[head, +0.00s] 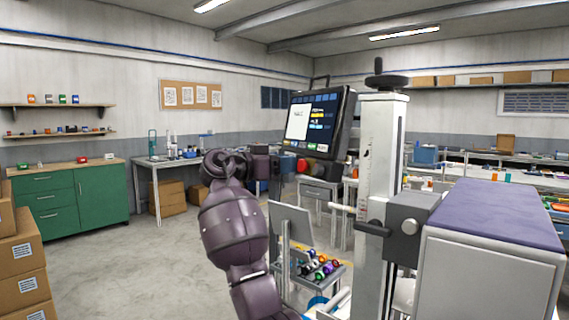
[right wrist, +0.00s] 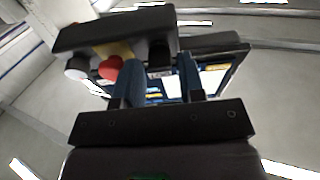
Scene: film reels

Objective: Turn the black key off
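The black key (right wrist: 160,53) sits on the dark control panel (right wrist: 112,29) under the screen in the right wrist view. It shows between the two blue-grey fingers of my right gripper (right wrist: 161,66), which are spread apart with a gap on each side of it. Contact is not visible. In the head view my right gripper (head: 277,160) is at the left of the panel, below the tilted screen (head: 312,118). The key cannot be made out there. My left gripper is not in view.
A red button (right wrist: 111,67) on a yellow plate and a pale round knob (right wrist: 77,69) sit left of the key. A white column (head: 380,150) with a handwheel stands right of the screen. A purple-topped cabinet (head: 490,215) fills the right.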

